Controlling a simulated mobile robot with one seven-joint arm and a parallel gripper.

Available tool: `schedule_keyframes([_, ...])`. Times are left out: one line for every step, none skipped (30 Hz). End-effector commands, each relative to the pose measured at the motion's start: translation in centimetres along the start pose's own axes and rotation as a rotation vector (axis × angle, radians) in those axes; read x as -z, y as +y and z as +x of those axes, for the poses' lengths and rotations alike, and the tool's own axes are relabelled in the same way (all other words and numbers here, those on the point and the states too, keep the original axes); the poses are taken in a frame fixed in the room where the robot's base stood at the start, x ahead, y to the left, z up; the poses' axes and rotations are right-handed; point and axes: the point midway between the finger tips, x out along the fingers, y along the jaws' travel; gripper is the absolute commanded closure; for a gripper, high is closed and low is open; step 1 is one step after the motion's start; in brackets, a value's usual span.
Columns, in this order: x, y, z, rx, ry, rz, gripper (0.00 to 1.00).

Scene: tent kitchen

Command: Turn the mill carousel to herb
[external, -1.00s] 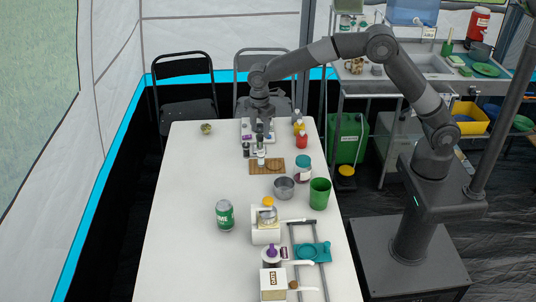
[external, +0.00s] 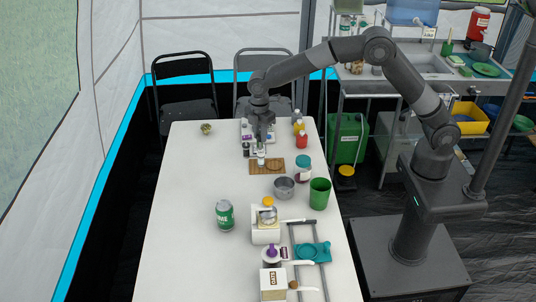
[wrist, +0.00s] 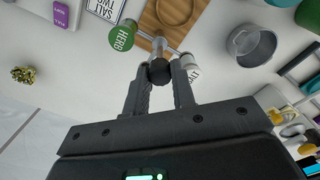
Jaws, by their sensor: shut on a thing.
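The mill carousel (wrist: 147,46) is at the far end of the table, partly hidden by my gripper in the external view. In the wrist view its arms reach out from a dark central knob (wrist: 160,72). A green-capped mill marked HERB (wrist: 122,38) is at upper left, and a white-topped mill (wrist: 191,66) is at right. My gripper (wrist: 160,80) points down and is shut on the dark knob; it also shows in the external view (external: 261,140). A card (wrist: 104,8) reading SALT and TWIST lies beside the carousel.
Yellow (external: 298,127) and red (external: 302,140) bottles stand close on the right. The table's left side is mostly clear.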

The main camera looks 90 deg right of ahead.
Motion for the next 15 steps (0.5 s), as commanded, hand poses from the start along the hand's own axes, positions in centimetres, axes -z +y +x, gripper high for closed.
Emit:
schedule_keyframes([0.00, 0.01, -0.02, 0.000, 0.000, 0.000, 0.95])
schedule_keyframes([0.00, 0.01, -0.02, 0.000, 0.000, 0.000, 0.98])
schedule_keyframes([0.00, 0.01, -0.02, 0.000, 0.000, 0.000, 0.99])
schedule_keyframes([0.00, 0.01, -0.02, 0.000, 0.000, 0.000, 0.99])
schedule_keyframes([-0.01, 0.01, -0.02, 0.000, 0.000, 0.001, 0.99])
schedule_keyframes([-0.01, 0.01, -0.02, 0.000, 0.000, 0.003, 0.99])
schedule_keyframes([-0.01, 0.01, -0.02, 0.000, 0.000, 0.005, 1.00])
schedule_keyframes([-0.01, 0.01, -0.02, 0.000, 0.000, 0.008, 1.00])
schedule_keyframes([0.00, 0.01, -0.03, 0.000, 0.000, 0.015, 1.00])
schedule_keyframes([-0.01, 0.01, -0.03, 0.000, 0.000, 0.022, 1.00])
schedule_keyframes([0.00, 0.01, -0.03, 0.000, 0.000, 0.030, 1.00])
schedule_keyframes([0.00, 0.01, -0.03, 0.000, 0.000, 0.042, 1.00])
schedule_keyframes([0.00, 0.01, -0.03, 0.000, 0.000, 0.055, 1.00])
schedule_keyframes([0.00, 0.01, -0.03, 0.000, 0.000, 0.068, 1.00])
schedule_keyframes([0.00, 0.01, -0.03, 0.000, 0.000, 0.089, 1.00])
